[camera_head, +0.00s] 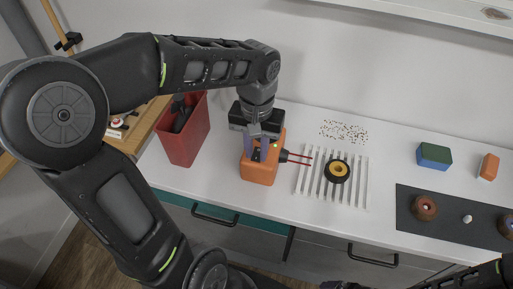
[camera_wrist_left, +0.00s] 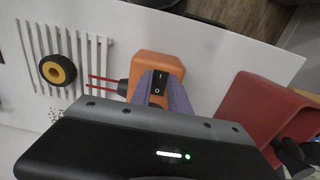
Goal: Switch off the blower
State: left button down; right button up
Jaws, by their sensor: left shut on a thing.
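The orange blower (camera_head: 259,172) stands on the white worktop, its dark nozzle and two thin red lines pointing right toward a slatted rack. It also shows in the left wrist view (camera_wrist_left: 157,64). Its black rocker switch (camera_wrist_left: 158,83), marked I and O, lies between the purple fingers of my left gripper (camera_wrist_left: 160,90). My left gripper (camera_head: 261,150) reaches down onto the blower from above, shut on the switch. The switch's exact tilt is hard to tell. My right gripper is not in view.
A white slatted rack (camera_head: 307,183) holds a black wheel with a yellow hub (camera_head: 337,170); small specks lie behind it. A red bin (camera_head: 184,146) stands left of the blower. A green-and-blue block (camera_head: 434,156), an orange block (camera_head: 488,167) and a dark mat (camera_head: 445,228) are right.

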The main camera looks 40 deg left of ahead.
pick_arm(q)
jog(key=p, duration=0.1)
jog(key=g+p, duration=0.1)
jog(key=p, duration=0.1)
jog(key=shift+w+a+r+g+h, duration=0.1)
jog(key=shift+w+r+g+h, duration=0.15)
jog(key=shift+r+g+h, duration=0.1)
jog(key=shift+w+f+g+p, duration=0.1)
jog(key=shift+f+g+p, duration=0.05)
jog(key=shift+g+p, duration=0.25)
jog(key=shift+f, duration=0.1)
jog(key=c, duration=1.2)
grip_release()
jog(key=shift+c, duration=0.2)
